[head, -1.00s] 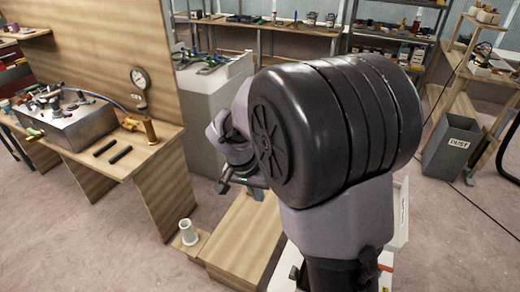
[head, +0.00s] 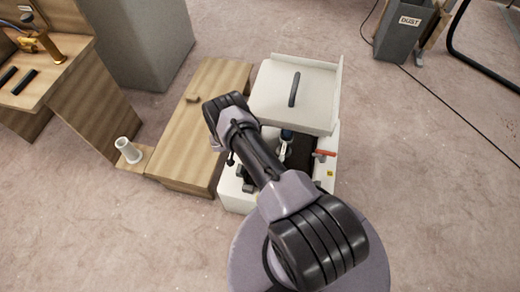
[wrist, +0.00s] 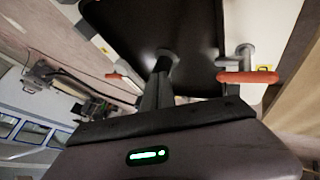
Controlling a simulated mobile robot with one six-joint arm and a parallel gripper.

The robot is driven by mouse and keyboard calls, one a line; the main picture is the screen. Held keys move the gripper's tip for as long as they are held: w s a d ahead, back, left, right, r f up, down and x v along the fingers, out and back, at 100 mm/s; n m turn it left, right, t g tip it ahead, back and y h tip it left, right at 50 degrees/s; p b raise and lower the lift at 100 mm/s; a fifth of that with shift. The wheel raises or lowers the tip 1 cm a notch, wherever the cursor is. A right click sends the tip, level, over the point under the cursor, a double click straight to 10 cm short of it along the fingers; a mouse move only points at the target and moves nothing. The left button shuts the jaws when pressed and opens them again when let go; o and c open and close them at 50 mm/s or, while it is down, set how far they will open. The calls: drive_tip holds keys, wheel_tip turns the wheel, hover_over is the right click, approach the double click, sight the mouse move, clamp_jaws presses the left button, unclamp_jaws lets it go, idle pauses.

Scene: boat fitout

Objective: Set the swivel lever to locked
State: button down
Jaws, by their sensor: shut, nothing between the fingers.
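An orange-red lever (wrist: 248,77) on a grey post shows in the wrist view, right of my gripper (wrist: 165,62). A red lever (head: 324,153) also shows in the head view, on the right rim of an open white box (head: 236,196). Another orange piece (wrist: 125,79) lies left of my gripper in the wrist view. I cannot tell by marking which is the swivel lever or what its setting is. My gripper is shut and empty, apart from the levers in the wrist picture.
The white box has a raised lid (head: 275,85) with a black handle (head: 294,89) and a dark inside. A wooden bench (head: 190,155) stands left of it, with a white cup-like piece (head: 127,150) beyond. Open floor lies to the right.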

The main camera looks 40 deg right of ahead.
drive_tip(key=s+d+f+b, duration=0.1)
drive_tip(key=s+d+f, duration=0.1)
drive_tip(key=d, duration=0.3)
drive_tip(key=shift+s+b, duration=0.3)
drive_tip(key=shift+s, duration=0.4)
drive_tip(key=shift+a, duration=0.1)
